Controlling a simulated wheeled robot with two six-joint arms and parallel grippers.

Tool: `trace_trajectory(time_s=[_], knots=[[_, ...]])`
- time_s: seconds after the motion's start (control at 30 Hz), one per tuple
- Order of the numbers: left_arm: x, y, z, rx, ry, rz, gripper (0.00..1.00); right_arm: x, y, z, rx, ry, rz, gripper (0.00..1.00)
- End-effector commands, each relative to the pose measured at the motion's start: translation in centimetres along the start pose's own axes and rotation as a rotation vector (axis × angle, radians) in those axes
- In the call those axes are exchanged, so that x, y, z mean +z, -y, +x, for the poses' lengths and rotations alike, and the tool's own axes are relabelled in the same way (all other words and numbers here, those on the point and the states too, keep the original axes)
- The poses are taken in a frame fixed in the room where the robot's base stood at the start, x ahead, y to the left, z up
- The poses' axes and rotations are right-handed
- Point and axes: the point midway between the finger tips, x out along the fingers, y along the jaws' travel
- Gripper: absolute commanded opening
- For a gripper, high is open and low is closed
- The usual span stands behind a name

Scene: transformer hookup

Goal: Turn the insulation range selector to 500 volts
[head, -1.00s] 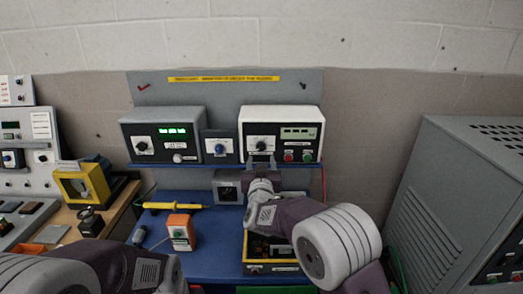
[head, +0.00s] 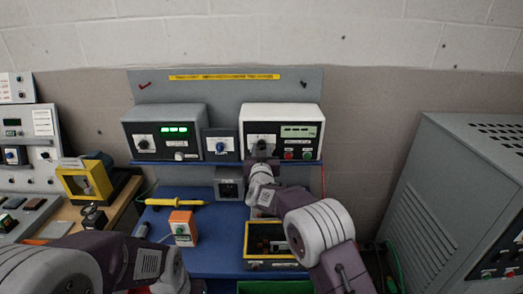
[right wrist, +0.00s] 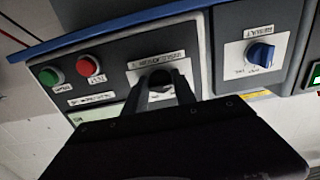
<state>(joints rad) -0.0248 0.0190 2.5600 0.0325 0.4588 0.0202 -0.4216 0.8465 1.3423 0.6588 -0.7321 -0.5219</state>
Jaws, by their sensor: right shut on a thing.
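The insulation range selector is a dark knob (right wrist: 160,80) on a white plate on the front of the white-topped tester (head: 282,112). In the right wrist view it appears upside down, between the tips of my right gripper (right wrist: 165,88). My right gripper (head: 262,149) is shut on the knob. The gripper covers much of the knob, and I cannot read which voltage it points to.
A green button (right wrist: 50,77) and a red button (right wrist: 88,67) sit beside the selector. A box with a blue knob (right wrist: 260,54) adjoins the tester; a grey unit with a green display (head: 173,131) stands farther left. Below are an orange device (head: 182,229) and a yellow-edged tray (head: 271,266).

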Motion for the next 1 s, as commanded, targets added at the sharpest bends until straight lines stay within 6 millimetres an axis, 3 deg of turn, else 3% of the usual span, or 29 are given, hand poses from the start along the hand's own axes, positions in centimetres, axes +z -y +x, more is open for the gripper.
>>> trace_trajectory(time_s=[0.37, 1.0], knots=[[0.2, 0.0, 1.6, 0.0, 0.0, 0.0, 0.36, 0.2, 0.1, 0.0, 0.0, -0.002, 0.125, 0.0], [0.7, 0.1, 6.5, 0.0, 0.0, 0.0, 0.36, 0.1, 0.2, 0.0, -0.001, -0.003, 0.714, 0.0]])
